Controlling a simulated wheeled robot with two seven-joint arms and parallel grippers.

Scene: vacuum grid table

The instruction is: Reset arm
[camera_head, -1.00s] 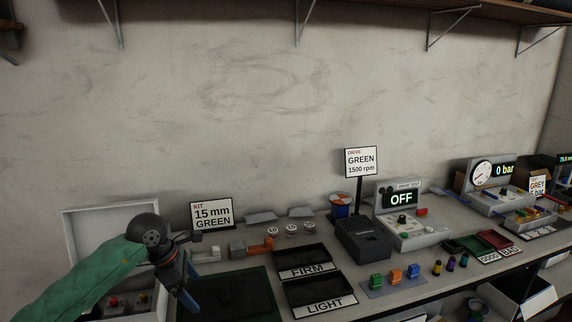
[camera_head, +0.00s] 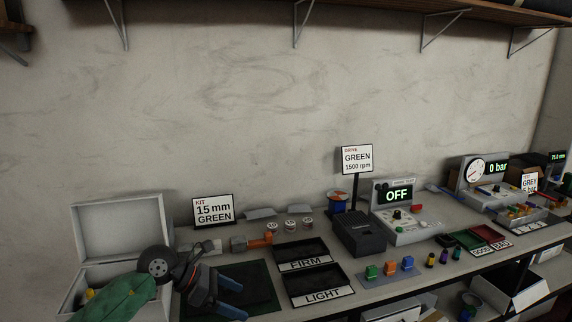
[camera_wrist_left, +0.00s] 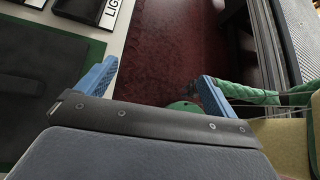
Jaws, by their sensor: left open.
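My left gripper (camera_head: 232,299) is at the lower left of the head view, over the front of the dark green mat (camera_head: 262,285). Its two blue fingers are apart with nothing between them. In the left wrist view the open fingers (camera_wrist_left: 152,84) show in front of the dark red floor, with the table edge to their left. My green-sleeved left arm comes in from the lower left, in front of an open white box (camera_head: 120,232). My right gripper is not in the head view.
The FIRM tray (camera_head: 303,265) and LIGHT tray (camera_head: 322,297) lie right of the mat. Farther right are coloured blocks (camera_head: 390,268), a dark box (camera_head: 361,238) and the OFF control unit (camera_head: 402,235). A KIT sign (camera_head: 213,210) stands behind.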

